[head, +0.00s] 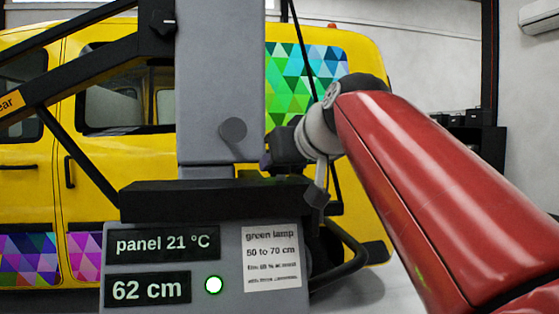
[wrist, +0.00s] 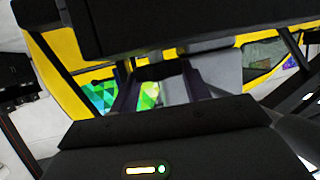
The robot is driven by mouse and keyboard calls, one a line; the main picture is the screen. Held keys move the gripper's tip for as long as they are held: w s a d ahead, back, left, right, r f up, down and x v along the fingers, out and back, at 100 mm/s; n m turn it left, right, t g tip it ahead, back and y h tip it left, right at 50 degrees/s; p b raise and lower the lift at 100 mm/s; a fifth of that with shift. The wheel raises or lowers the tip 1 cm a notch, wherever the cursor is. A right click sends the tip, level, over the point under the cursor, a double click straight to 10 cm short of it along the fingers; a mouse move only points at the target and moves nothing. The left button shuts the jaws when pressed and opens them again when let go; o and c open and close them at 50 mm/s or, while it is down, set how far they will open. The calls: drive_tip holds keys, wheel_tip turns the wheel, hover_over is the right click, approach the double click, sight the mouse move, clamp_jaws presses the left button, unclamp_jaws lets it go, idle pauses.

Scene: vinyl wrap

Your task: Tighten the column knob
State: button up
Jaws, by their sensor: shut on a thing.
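The grey column (head: 220,70) stands upright in the head view, with a flat round dark-grey piece (head: 232,131) on its lower front. My gripper (head: 266,156) reaches in from the right at the column's lower right edge, and its fingertips are small and partly hidden there. In the wrist view, its two dark fingers (wrist: 158,82) close on a dark piece (wrist: 155,72) between them, which I take to be the column knob. The knob's shape and turn are not clear. The display (head: 148,290) reads 62 cm and the lamp (head: 213,285) glows green.
A label (head: 270,258) reads green lamp, 50 to 70 cm. A black arm (head: 90,75) slants across the upper left, with a small black knob (head: 163,20). A black bar (head: 200,200) crosses below the column. A yellow van (head: 370,130) with coloured triangles stands behind.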

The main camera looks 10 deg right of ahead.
drive_tip(key=shift+a+r+m+h+p, duration=0.15)
drive_tip(key=shift+m+h+p, duration=0.5)
drive_tip(key=shift+m+h, duration=0.7)
drive_tip(key=shift+h, duration=0.35)
drive_tip(key=o, duration=1)
drive_tip(key=v, duration=0.7)
drive_tip(key=shift+s+p, duration=0.35)
drive_tip(key=shift+s, duration=0.1)
